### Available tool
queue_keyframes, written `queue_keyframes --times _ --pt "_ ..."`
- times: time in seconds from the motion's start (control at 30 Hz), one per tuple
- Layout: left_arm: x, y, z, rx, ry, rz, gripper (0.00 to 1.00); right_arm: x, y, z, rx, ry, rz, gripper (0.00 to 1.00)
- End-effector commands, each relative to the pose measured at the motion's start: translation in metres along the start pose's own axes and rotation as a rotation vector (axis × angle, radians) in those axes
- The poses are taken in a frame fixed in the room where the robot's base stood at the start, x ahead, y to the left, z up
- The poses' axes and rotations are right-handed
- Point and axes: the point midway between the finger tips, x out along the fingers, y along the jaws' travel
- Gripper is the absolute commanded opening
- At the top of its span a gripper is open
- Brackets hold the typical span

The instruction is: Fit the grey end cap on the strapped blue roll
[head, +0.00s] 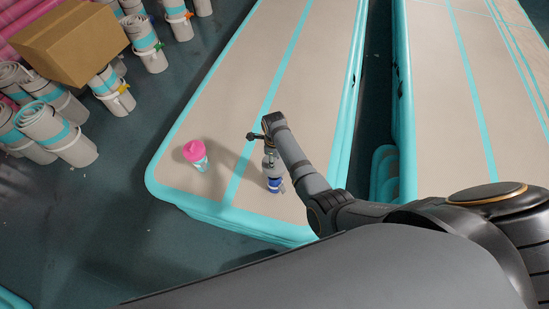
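My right arm reaches in from the right, with its wrist raised over the near end of the beige track. My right gripper (272,176) points down there, seen from above and small. A small blue and pale object (274,186) is at its fingertips; I cannot tell whether the fingers are closed on it or what it is. Several rolled mats (42,122) with turquoise bands stand on the floor at left; their wrapping looks pale grey, not blue. I cannot make out a grey end cap. My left gripper is out of view.
A cup with a pink top (195,154) stands on the beige track (225,115), left of my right gripper. A cardboard box (70,42) rests over the rolls at upper left. Another track (450,110) lies right, across a dark gap.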

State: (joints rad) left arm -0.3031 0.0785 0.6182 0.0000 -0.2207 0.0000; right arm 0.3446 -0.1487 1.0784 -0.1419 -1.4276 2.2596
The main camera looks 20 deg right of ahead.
Motion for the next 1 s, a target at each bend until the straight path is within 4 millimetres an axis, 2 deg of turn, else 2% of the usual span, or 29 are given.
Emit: queue_keyframes --times 0.03,0.2,0.4,1.0 --pt "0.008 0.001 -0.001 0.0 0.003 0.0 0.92 0.009 0.0 0.0 0.0 0.001 0.001 0.1" --pt "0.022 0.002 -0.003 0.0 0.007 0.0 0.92 0.028 0.0 0.0 0.0 0.0 0.0 0.1" --pt "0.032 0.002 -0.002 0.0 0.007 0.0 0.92 0.042 0.0 0.0 0.0 0.0 0.0 0.1" --pt "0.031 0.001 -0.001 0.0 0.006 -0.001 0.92 0.042 0.0 0.0 0.0 0.0 0.0 0.1"
